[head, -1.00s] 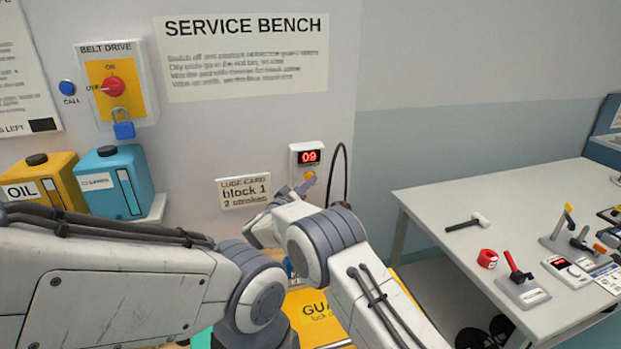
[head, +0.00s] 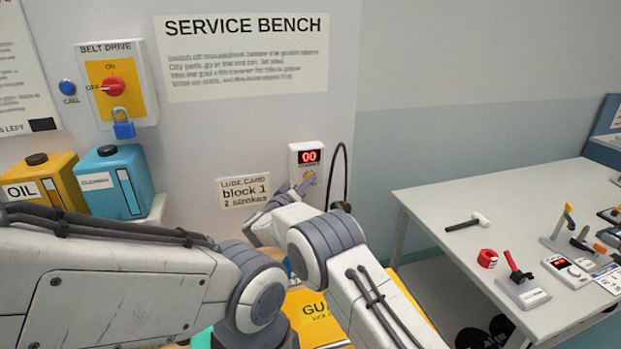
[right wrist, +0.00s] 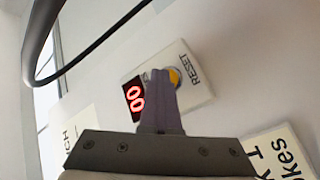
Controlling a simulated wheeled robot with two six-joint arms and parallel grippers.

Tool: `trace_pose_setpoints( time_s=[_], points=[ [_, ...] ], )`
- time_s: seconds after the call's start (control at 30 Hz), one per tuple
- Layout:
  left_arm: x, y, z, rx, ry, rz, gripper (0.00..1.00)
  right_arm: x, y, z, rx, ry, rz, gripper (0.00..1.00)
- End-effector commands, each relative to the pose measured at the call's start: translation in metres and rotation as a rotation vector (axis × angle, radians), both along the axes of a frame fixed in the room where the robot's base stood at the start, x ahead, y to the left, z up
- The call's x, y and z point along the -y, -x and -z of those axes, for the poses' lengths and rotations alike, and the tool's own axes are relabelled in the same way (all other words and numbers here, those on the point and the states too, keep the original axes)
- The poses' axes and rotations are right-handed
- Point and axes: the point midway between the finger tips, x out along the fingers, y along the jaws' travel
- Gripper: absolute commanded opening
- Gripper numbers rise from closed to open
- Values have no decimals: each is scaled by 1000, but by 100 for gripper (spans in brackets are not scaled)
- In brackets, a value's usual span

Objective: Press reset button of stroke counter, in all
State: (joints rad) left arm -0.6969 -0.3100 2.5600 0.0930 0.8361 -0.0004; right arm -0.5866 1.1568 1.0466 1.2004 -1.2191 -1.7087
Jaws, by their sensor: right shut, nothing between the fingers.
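The stroke counter (head: 307,157) is a white wall box with a red display reading 00. Its yellow reset button (head: 309,175) sits below the display. In the right wrist view the display (right wrist: 134,98) also reads 00, and the yellow button (right wrist: 175,77) shows beside the word RESET, partly hidden by my fingers. My right gripper (head: 304,185) is shut and empty, its fingertips at the button; the fingers also show in the right wrist view (right wrist: 160,76). I cannot tell whether they touch it. My left gripper is not in view.
A lube card (head: 244,192) reading block 1, 2 strokes is left of the counter. A black hose (head: 346,175) loops close on its right. A yellow guard (head: 312,318) lies below. A table (head: 420,205) with tools stands at right.

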Motion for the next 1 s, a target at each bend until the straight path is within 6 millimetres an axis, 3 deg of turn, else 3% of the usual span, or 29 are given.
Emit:
trace_pose_setpoints(
  time_s=[1.0],
  points=[
    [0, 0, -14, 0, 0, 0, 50, 7, 23, -3, -1, 2, 0, 0]
  ],
)
